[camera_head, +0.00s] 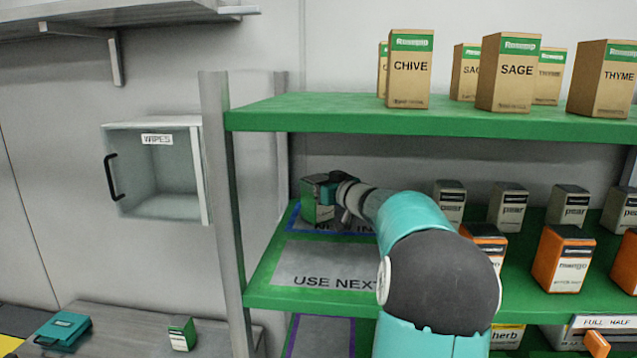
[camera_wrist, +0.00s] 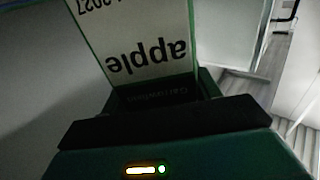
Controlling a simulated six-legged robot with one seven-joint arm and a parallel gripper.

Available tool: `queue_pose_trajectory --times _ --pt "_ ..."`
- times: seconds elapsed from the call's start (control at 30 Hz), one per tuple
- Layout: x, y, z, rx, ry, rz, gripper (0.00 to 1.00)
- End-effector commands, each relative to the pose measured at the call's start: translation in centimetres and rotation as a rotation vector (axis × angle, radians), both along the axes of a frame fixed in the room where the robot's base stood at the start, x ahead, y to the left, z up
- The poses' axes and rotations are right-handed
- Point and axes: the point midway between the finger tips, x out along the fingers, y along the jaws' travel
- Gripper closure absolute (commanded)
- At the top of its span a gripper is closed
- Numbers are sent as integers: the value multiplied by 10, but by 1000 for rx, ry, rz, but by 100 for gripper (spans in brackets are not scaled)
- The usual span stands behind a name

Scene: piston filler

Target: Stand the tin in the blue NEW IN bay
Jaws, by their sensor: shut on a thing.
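The tin (camera_head: 309,207) is dark with green edges and stands at the back left of the middle green shelf. In the wrist view the tin (camera_wrist: 135,35) fills the top, its white label reading "apple" upside down. My gripper (camera_head: 328,192) is shut on the tin; its dark jaws (camera_wrist: 165,95) show at the tin's near end. The blue-outlined NEW IN bay (camera_head: 363,227) lies under and around the tin, its lettering partly hidden by my arm. The tin looks upright and over the bay; I cannot tell whether its base touches the shelf.
The USE NEXT bay (camera_head: 300,262) in front is empty where visible. A grey shelf post (camera_head: 222,190) stands at left. Grey pear tins (camera_head: 508,205) and orange mango tins (camera_head: 562,258) stand to the right. The upper green shelf (camera_head: 400,122) with spice boxes hangs above.

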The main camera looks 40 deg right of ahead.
Motion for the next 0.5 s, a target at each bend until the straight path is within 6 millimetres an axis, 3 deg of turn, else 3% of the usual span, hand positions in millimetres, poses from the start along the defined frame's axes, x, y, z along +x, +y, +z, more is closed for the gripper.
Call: queue_pose_trajectory --times 0.3,0.33,0.4,0.5 --pt "1 0 -1 -1 -2 1 98" --pt "0 -1 -2 0 0 0 32" --pt "0 -1 -2 0 0 0 19" --pt "0 -1 -2 0 0 0 17"
